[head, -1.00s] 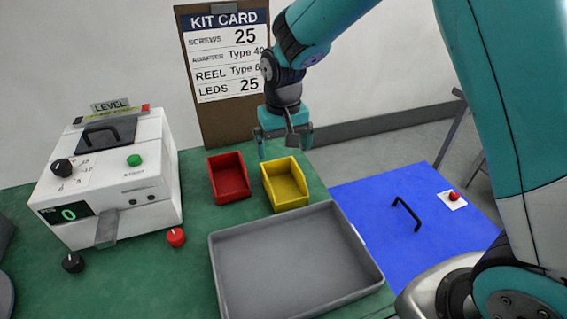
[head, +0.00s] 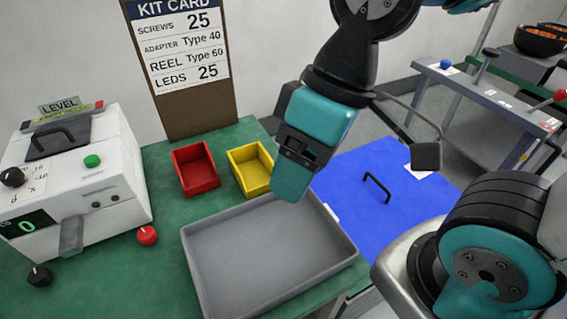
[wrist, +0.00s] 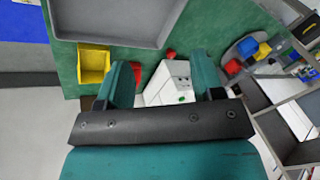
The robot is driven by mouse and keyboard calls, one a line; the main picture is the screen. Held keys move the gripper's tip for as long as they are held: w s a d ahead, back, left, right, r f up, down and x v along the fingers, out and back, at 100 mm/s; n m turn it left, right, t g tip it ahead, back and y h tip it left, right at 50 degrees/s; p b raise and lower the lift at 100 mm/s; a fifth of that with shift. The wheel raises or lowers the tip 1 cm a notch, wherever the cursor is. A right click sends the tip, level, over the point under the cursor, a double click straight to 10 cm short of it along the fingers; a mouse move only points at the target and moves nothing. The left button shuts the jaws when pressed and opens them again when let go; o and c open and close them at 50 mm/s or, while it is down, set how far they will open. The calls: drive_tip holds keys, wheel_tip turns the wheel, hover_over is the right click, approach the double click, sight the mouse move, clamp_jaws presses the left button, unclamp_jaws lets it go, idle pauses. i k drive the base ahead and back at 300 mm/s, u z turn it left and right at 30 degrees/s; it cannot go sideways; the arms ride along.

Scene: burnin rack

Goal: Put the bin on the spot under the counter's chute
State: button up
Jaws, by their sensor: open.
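The counter (head: 75,180) is a white machine at the left of the green table, its display reading 0. Its grey chute (head: 72,235) slopes down at the front. A red bin (head: 195,170) and a yellow bin (head: 250,170), both seemingly empty, stand side by side behind the grey tray. My gripper (head: 290,180) is open and empty, above the tray's back right, to the right of the yellow bin in the head view. In the wrist view the yellow bin (wrist: 93,66) is left of my open fingers (wrist: 163,68) and the counter (wrist: 168,84) shows between them.
The empty grey tray (head: 255,265) fills the table's front right. Red (head: 147,236) and black (head: 39,276) knobs are near the chute. The kit card board (head: 190,110) stands behind. A bench (head: 490,105) is at right.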

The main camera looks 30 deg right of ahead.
sight(99, 276)
drive_tip(key=z, duration=0.35)
drive_tip(key=k, duration=0.4)
drive_tip(key=z, duration=0.7)
